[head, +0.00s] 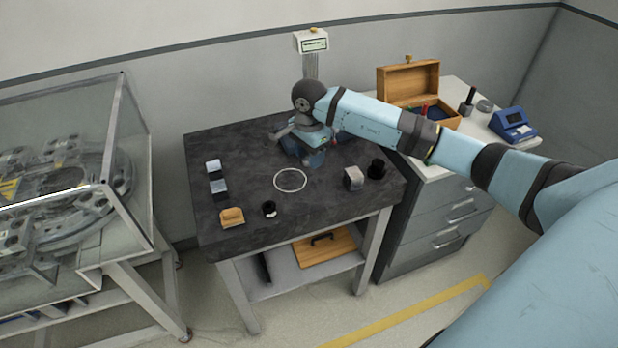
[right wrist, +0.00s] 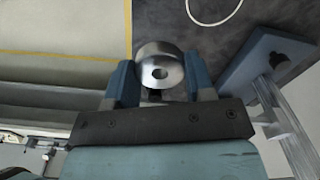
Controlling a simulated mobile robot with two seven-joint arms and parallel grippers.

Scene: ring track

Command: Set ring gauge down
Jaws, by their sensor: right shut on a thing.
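My right gripper (head: 283,134) hangs over the back of the dark table, beside the blue base of the gauge stand (head: 312,158). In the right wrist view my right gripper (right wrist: 160,82) is shut on the ring gauge (right wrist: 160,68), a shiny steel ring with a central hole, held between the two blue fingers. A white circle outline (head: 290,169) is marked on the table top (head: 250,150), in front of the gripper. Part of the outline shows in the right wrist view (right wrist: 215,24). My left gripper is not in view.
Small grey blocks (head: 219,187), a wooden block (head: 231,217) and a black ring (head: 269,209) stand left and front. A silver block (head: 353,180) and a black cylinder (head: 376,169) stand right. The stand's display (head: 312,43) rises behind. The circle's inside is clear.

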